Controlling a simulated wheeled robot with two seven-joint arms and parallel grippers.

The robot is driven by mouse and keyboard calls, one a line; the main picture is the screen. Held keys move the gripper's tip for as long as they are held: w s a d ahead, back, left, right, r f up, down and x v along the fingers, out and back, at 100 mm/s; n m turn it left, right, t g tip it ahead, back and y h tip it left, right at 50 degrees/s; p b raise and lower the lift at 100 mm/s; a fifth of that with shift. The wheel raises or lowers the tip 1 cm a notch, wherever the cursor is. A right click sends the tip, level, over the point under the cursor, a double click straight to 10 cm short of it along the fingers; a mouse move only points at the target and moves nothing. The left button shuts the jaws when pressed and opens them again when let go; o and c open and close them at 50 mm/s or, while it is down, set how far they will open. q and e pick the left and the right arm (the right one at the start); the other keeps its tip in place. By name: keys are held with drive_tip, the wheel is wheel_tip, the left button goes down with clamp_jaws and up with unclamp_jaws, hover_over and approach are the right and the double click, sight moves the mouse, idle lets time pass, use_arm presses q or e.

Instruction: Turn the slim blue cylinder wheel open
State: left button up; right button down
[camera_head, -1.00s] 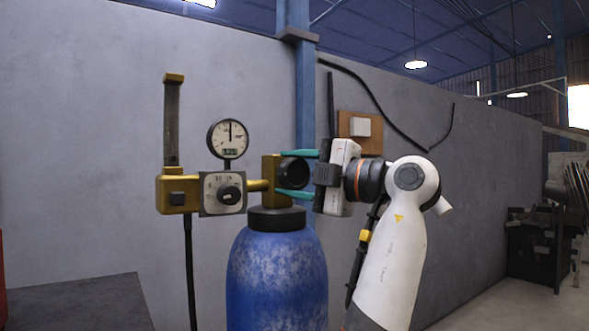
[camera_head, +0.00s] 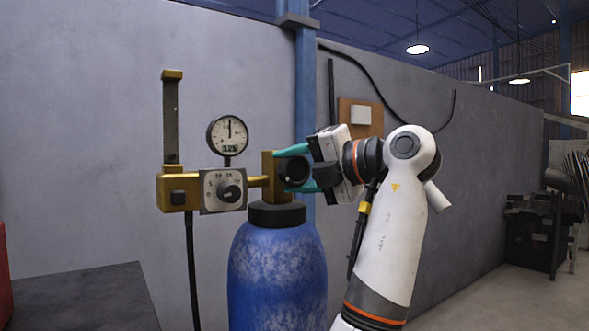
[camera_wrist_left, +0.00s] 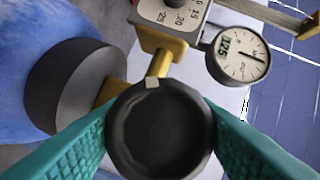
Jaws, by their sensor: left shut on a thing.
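The slim blue cylinder (camera_head: 277,270) stands upright with a dark collar (camera_head: 277,214) and a brass valve block (camera_head: 269,180) on top. Its black round wheel (camera_head: 297,171) sits on the right side of that block. My left gripper (camera_head: 286,170) has its teal fingers closed around the wheel, one above and one below. In the left wrist view, the wheel (camera_wrist_left: 158,130) fills the space between both fingers (camera_wrist_left: 158,112), with a small pale mark on its rim. The gripper body is tilted. My right gripper is not in view.
A brass regulator with a grey dial plate (camera_head: 223,191) and a round gauge (camera_head: 227,134) is joined left of the valve. The gauge's digital readout looks like 125 in the wrist view (camera_wrist_left: 238,55). A dark tabletop (camera_head: 85,297) lies at lower left; a grey wall stands behind.

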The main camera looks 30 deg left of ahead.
use_arm(q)
drive_tip(key=shift+f, duration=0.1)
drive_tip(key=o, duration=1)
drive_tip(key=shift+c, duration=0.2)
drive_tip(key=shift+d, duration=0.15)
drive_tip(key=d+r+b, duration=0.1)
drive_tip(key=d, duration=1)
drive_tip(key=shift+s+d+r, duration=0.15)
drive_tip(key=shift+d+r, duration=0.2)
drive_tip(key=shift+r, duration=0.05)
